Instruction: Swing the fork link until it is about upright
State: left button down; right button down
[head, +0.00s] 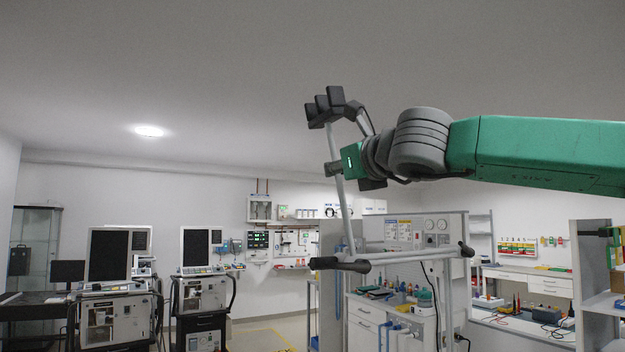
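A slim pale-grey link (340,205), which I take to be the fork link, rises from a dark joint (342,264) at the left end of a pale horizontal bar (410,257). It stands nearly upright, its top leaning a little left. My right gripper (328,110) is at the link's upper end, with dark finger pads around or in front of it. The pads hide the link's tip, so I cannot tell whether they are closed on it. My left gripper is not in view.
The bar's right end has another dark joint (466,249), above a pale post (447,300). Behind stand a grey partition (333,300) and a workbench (545,285). Ventilator carts (202,295) stand at the left. The space left of the link is clear at its height.

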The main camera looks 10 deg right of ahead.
jog(key=shift+w+d+f+m, duration=0.15)
jog(key=shift+w+d+m, duration=0.1)
jog(key=shift+d+m, duration=0.25)
jog(key=shift+w+d+f+m, duration=0.2)
jog(key=shift+d+m, duration=0.1)
jog(key=shift+d, duration=0.25)
jog(key=shift+w+d+f+m, duration=0.15)
jog(key=shift+w+d+m, duration=0.1)
jog(key=shift+d+m, duration=0.25)
jog(key=c, duration=1.8)
grip_release()
jog(key=shift+d, duration=0.1)
jog(key=shift+o, duration=1)
jog(key=shift+r, duration=0.1)
jog(key=shift+d+r, duration=0.15)
jog(key=v, duration=1.1)
jog(key=shift+s+d, duration=0.3)
jog(key=shift+d, duration=0.05)
